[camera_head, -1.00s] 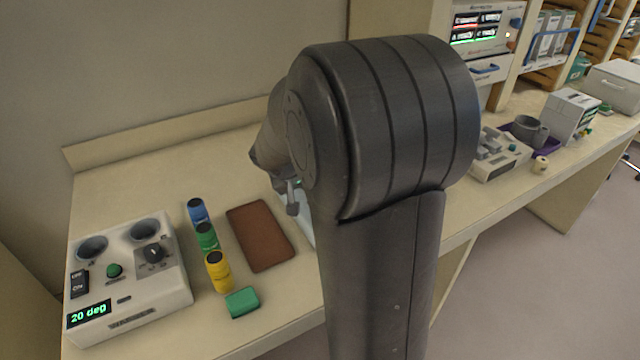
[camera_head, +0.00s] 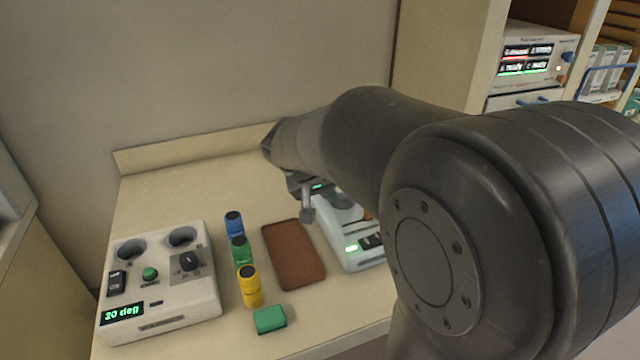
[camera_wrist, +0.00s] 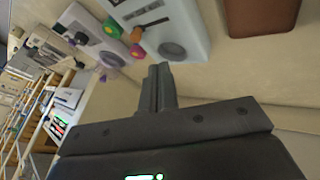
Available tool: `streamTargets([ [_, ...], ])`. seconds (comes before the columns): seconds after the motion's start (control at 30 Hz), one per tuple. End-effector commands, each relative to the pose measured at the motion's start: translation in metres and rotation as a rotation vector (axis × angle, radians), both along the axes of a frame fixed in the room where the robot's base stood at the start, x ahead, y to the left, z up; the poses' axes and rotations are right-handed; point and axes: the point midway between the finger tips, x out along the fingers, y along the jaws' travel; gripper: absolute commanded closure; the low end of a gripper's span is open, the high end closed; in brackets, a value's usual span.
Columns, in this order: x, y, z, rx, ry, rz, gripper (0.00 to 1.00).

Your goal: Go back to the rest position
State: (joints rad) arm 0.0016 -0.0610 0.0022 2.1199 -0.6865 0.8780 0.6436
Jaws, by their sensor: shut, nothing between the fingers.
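My gripper (camera_head: 308,212) shows in the head view at the end of my arm, above the bench between the brown mat (camera_head: 292,254) and a white device (camera_head: 345,250). In the wrist view its fingers (camera_wrist: 160,72) are together with nothing between them. They point towards the white device (camera_wrist: 193,30), apart from it as far as I can tell. The brown mat (camera_wrist: 262,14) also shows at the top right of the wrist view. My arm hides part of the white device and the right side of the bench in the head view.
A control box (camera_head: 160,285) reading "20 deg" stands at the left. A wall closes the back. A shelf unit with a lit instrument (camera_head: 533,62) stands at right.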

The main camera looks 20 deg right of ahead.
Motion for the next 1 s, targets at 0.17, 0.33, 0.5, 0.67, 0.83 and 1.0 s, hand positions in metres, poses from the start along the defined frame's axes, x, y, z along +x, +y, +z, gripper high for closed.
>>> streamTargets([
  [0.17,-0.001,0.000,0.000,0.002,0.000,0.001,1.00],
  [0.33,-0.022,0.007,0.009,0.038,-0.005,0.018,1.00],
  [0.5,-0.068,0.026,0.020,0.124,-0.012,0.070,1.00],
  [0.67,-0.113,0.047,0.026,0.211,-0.029,0.139,1.00],
  [0.83,-0.157,0.070,0.027,0.301,-0.061,0.224,1.00],
  [1.0,-0.188,0.089,0.024,0.367,-0.094,0.300,1.00],
])
